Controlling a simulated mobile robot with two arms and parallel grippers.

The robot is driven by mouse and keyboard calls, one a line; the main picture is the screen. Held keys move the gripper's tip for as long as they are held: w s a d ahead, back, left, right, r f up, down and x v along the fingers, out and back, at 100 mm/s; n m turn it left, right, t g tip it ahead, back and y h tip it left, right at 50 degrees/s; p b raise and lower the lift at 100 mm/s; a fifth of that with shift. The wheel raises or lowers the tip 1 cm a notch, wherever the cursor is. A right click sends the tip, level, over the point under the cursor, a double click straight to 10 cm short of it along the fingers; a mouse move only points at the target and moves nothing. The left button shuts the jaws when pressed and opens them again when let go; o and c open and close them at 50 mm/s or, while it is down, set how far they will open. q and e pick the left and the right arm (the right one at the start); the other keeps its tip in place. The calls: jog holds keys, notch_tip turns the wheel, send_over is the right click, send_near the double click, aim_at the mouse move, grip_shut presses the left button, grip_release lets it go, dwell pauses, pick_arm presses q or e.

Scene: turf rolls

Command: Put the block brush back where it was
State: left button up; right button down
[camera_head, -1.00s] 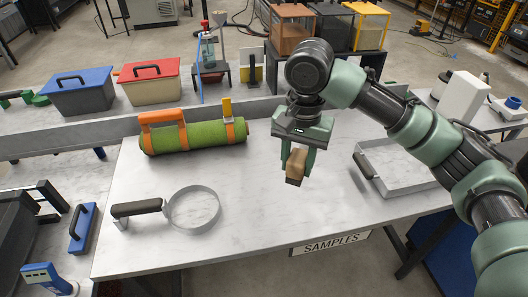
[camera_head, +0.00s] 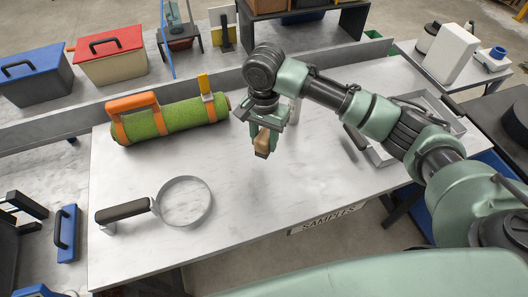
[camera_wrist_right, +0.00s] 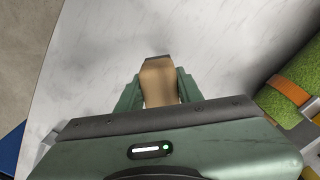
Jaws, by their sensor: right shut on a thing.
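My right gripper (camera_head: 263,136) is shut on the block brush (camera_head: 262,148), a small tan wooden block with a dark end. It holds the brush above the grey-white table (camera_head: 270,205), right of the turf roll. In the right wrist view the tan block brush (camera_wrist_right: 160,82) shows between the two green fingers of the gripper (camera_wrist_right: 158,96), its dark end pointing away. Bare table lies beyond it. I cannot tell the exact height over the table. My left gripper is not in view.
A green turf roll (camera_head: 172,119) with orange straps lies at the table's back left. A metal ring with a dark handle (camera_head: 184,202) lies at the front left. A metal tray (camera_head: 372,148) is at the right, partly behind my arm. The table's middle is clear.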

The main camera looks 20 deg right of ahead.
notch_tip(320, 180, down, 3)
jog(key=shift+r, duration=0.1)
notch_tip(320, 180, down, 4)
jog(key=shift+r+p, duration=0.25)
jog(key=shift+p, duration=0.05)
jog(key=shift+f, duration=0.2)
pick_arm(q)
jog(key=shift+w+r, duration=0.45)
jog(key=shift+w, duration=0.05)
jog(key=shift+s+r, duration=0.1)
pick_arm(e)
jog(key=shift+f, duration=0.1)
jog(key=c, duration=0.9)
grip_release()
